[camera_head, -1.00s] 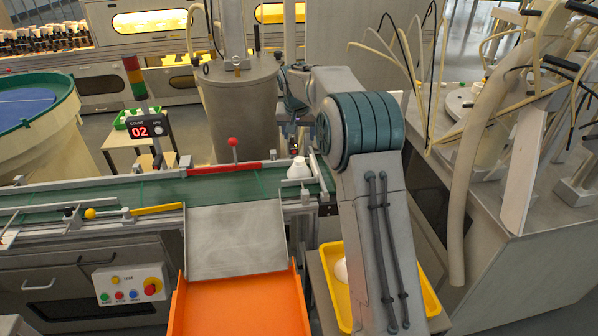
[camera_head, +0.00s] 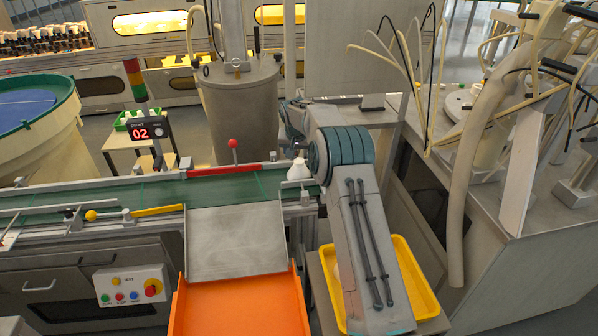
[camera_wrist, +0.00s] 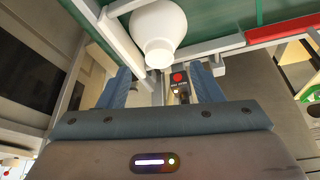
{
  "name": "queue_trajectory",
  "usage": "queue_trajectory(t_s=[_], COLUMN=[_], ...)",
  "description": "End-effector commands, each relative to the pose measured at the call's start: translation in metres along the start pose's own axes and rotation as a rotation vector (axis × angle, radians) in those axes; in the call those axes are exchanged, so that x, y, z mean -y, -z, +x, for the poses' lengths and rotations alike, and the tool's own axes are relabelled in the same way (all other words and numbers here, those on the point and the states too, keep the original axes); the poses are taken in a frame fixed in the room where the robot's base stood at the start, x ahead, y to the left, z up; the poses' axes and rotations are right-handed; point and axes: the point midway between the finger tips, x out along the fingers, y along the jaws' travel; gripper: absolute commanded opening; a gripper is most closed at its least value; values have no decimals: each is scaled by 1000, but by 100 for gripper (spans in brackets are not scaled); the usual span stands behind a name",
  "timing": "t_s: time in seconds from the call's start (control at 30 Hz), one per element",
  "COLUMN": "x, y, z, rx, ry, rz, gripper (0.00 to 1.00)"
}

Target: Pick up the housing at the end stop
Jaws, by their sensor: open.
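The white housing (camera_head: 299,170) stands at the right end of the green conveyor belt (camera_head: 225,187), close beside my arm. In the wrist view the housing (camera_wrist: 158,30) shows large at the top centre, with its rounded wide body and narrower neck. My gripper (camera_wrist: 161,76) is open, with its two blue fingers apart and nothing between them. The housing appears just beyond the fingertips, roughly centred on the gap. I cannot tell the exact distance. In the head view my gripper is not clearly visible, as my arm covers that area.
A metal chute (camera_head: 236,243) leads from the belt to an orange tray (camera_head: 240,308). A yellow tray (camera_head: 416,285) lies partly behind my arm. A red bar (camera_head: 223,170) and a red-knobbed lever (camera_head: 233,144) stand along the belt's far edge.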

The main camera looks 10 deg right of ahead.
Motion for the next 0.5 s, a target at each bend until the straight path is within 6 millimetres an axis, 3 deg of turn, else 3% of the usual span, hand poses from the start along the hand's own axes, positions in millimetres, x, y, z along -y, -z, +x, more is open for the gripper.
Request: queue_trajectory(t_s=[0.3,0.5], x=[0,-1], y=[1,2], z=[39,45], rx=[2,0], ry=[0,0], rz=[0,0], gripper=[59,59])
